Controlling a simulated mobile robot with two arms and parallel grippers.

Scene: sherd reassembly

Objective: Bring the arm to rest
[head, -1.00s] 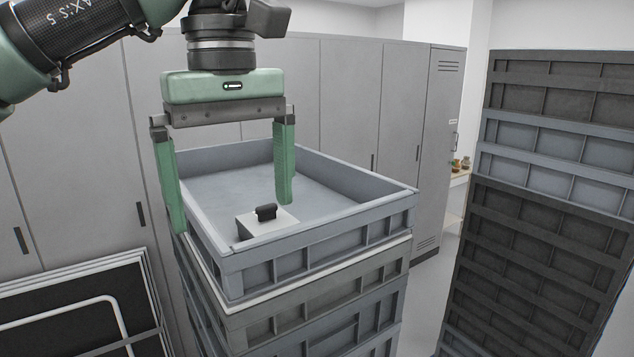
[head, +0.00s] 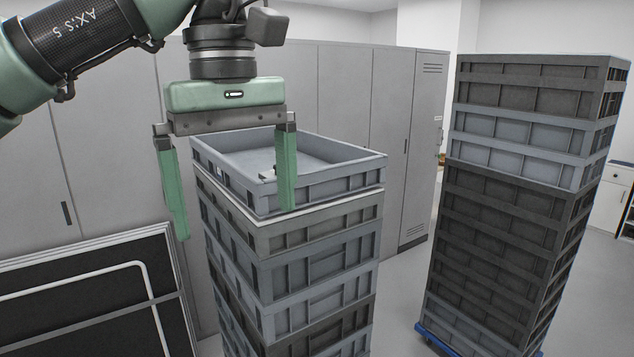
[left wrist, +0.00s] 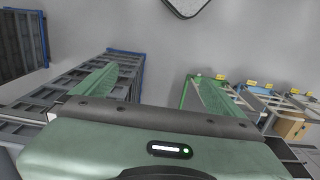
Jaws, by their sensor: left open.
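My left gripper (head: 235,222) hangs from the arm at the left of the head view, with its two green fingers wide apart and nothing between them. The fingers point down, in front of the upper part of a stack of grey crates in the picture. The open top crate (head: 335,183) sits on that stack. A small pale block (head: 268,174) shows inside it, mostly hidden behind the right-hand finger. The left wrist view shows both fingers (left wrist: 152,88) spread and empty. My right gripper is not in view.
A taller stack of dark and grey crates (head: 500,210) stands at the right on a blue base (head: 436,340). Grey lockers (head: 345,95) line the back. A black panel with a pale frame (head: 80,310) is at lower left. Bare floor (head: 405,290) shows between the stacks.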

